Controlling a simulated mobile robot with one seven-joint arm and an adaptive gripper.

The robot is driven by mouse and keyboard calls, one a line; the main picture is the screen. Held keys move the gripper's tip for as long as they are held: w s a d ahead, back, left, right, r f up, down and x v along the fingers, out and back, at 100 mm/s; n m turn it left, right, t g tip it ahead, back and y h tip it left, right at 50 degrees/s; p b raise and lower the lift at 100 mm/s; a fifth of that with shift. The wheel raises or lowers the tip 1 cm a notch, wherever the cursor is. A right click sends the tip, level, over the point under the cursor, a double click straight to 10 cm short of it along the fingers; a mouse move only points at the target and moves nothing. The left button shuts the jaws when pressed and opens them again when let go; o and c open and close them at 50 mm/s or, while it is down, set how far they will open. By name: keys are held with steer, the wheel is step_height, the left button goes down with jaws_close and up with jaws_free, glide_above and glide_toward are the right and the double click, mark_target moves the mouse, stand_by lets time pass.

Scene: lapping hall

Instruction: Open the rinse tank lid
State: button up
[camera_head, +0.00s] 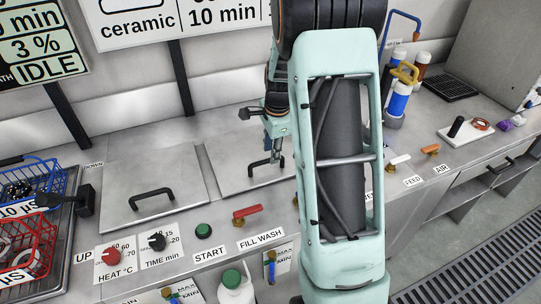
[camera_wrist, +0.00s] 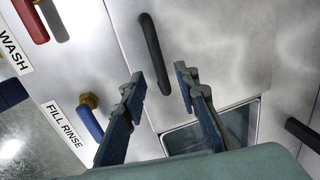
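The rinse tank lid (camera_head: 232,151) is a flat steel plate in the counter, lying shut, partly hidden by my arm. Its dark bar handle (camera_head: 258,168) stands up from it and also shows in the wrist view (camera_wrist: 152,45). My gripper (camera_head: 275,158) points down over the lid, right at the handle in the head view. In the wrist view my gripper (camera_wrist: 158,74) is open, with its two blue-padded fingers apart. The handle's lower end appears between the fingertips; I cannot tell whether they touch it.
Another shut lid (camera_head: 150,165) lies to the left. A blue-levered valve (camera_wrist: 89,122) marked FILL RINSE and a red lever (camera_head: 247,211) marked FILL WASH sit near the lids. Blue and red baskets (camera_head: 38,248) stand at far left. Bottles (camera_head: 398,100) stand at right.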

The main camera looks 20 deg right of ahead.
steer(key=shift+w+f, duration=0.25)
steer(key=shift+f, duration=1.05)
steer(key=shift+c, duration=0.7)
jaws_close()
